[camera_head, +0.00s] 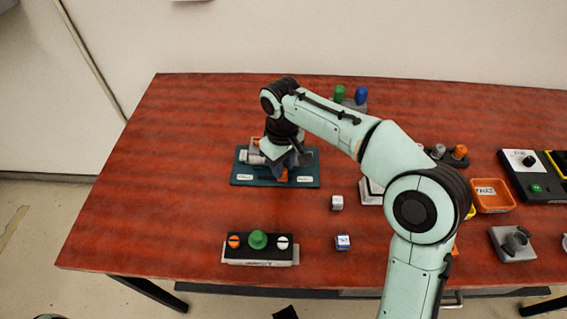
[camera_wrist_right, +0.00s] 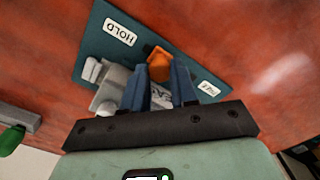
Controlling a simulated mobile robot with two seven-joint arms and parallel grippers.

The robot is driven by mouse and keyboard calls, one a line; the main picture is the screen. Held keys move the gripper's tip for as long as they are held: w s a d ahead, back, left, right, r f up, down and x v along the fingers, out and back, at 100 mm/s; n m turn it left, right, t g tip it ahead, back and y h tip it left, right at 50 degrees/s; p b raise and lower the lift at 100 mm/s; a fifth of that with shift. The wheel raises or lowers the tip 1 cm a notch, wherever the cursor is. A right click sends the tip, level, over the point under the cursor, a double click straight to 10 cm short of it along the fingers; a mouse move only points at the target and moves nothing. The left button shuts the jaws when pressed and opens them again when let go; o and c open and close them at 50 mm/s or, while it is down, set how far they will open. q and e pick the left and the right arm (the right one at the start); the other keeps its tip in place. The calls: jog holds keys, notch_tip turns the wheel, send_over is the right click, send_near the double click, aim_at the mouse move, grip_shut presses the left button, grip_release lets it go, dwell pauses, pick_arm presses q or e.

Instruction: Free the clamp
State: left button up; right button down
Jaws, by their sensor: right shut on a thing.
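The clamp is a grey fixture (camera_wrist_right: 112,83) with an orange lever (camera_wrist_right: 158,64) on a dark teal plate (camera_head: 241,170). The plate (camera_wrist_right: 108,52) has two white labels: one reads HOLD (camera_wrist_right: 120,33), the other (camera_wrist_right: 209,88) is too small to read surely. My right gripper (camera_wrist_right: 160,82) is over the plate, its blue fingers shut on the orange lever. In the head view the right gripper (camera_head: 290,162) hides much of the clamp. My left gripper is not in view.
In front of the plate stands a panel with a green button (camera_head: 257,240). Green and blue knobs (camera_head: 361,95) stand behind. An orange tray (camera_head: 491,196) and a black control box (camera_head: 530,172) are at right. The table's left is clear.

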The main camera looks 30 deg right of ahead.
jog(key=a+p, duration=0.1)
jog(key=w+a, duration=0.1)
jog(key=w+a+p, duration=0.1)
jog(key=a, duration=0.1)
jog(key=shift+w+r+p, duration=0.15)
jog(key=shift+w+p, duration=0.1)
jog(key=shift+p, duration=0.05)
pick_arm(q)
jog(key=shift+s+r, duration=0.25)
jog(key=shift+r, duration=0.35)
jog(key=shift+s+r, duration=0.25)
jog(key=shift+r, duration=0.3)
pick_arm(e)
jog(key=c, duration=0.9)
grip_release()
pick_arm(q)
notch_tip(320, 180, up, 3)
jog(key=p, duration=0.3)
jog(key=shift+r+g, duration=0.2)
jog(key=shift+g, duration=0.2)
pick_arm(e)
notch_tip(320, 180, up, 13)
jog(key=shift+r, duration=0.1)
